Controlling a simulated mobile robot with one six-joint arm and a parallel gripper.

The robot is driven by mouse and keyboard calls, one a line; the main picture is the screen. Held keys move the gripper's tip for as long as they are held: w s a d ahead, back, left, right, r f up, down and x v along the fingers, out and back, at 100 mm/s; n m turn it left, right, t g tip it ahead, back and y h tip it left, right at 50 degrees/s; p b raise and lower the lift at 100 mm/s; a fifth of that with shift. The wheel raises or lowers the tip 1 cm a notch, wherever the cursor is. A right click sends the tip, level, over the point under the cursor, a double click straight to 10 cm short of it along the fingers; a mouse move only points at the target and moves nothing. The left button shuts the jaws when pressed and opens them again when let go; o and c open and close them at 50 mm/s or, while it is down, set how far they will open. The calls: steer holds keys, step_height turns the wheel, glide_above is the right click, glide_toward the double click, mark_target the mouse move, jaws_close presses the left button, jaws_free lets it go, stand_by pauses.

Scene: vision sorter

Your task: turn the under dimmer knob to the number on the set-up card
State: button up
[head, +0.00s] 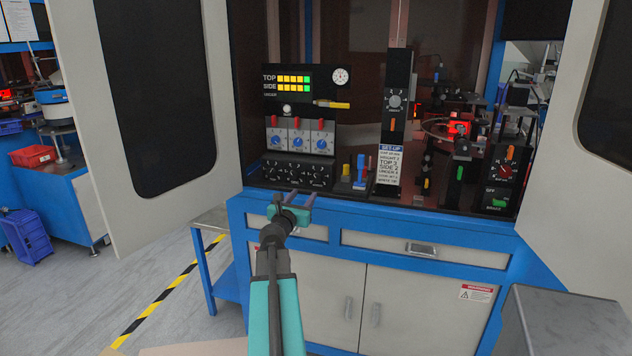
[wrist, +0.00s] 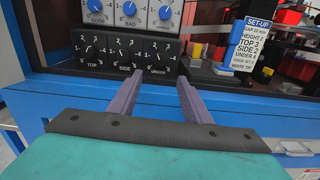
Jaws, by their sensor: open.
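The under dimmer knob (wrist: 159,57) is the rightmost of three small black dials labelled TOP, SIDE and UNDER in the wrist view. Its scale shows numbers around it; I cannot read the pointer's setting surely. The dial panel (head: 297,173) sits low on the black unit in the head view. The white set-up card (head: 388,166) stands to its right and shows in the wrist view too (wrist: 254,44); its UNDER line seems to read 4, in small print. My gripper (wrist: 157,80) is open and empty, its fingers pointing toward the dials, apart from them; it also shows in the head view (head: 294,198).
Above the dials are three blue knobs (head: 298,142) and a display (head: 293,83) with lit TOP and SIDE bars; its UNDER row looks dark. Yellow and blue handles (head: 360,172) stand between panel and card. The blue cabinet edge (head: 400,217) lies below; open doors flank it.

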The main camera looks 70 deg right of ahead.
mark_target(316, 179)
steer(key=shift+d, duration=0.1)
stand_by(0.3)
steer(key=shift+w+d+p, duration=0.2)
steer(key=shift+d+p, duration=0.2)
steer(key=shift+d, duration=3)
steer(key=shift+w+d+p, duration=0.2)
steer(key=shift+d+p, duration=0.15)
steer(key=shift+d, duration=3.05)
steer(key=c, duration=1)
steer(key=shift+w+d+r, duration=0.1)
steer(key=shift+d, duration=0.05)
steer(key=shift+c, duration=0.2)
steer(key=shift+f+b, duration=0.25)
steer(key=shift+b, duration=0.05)
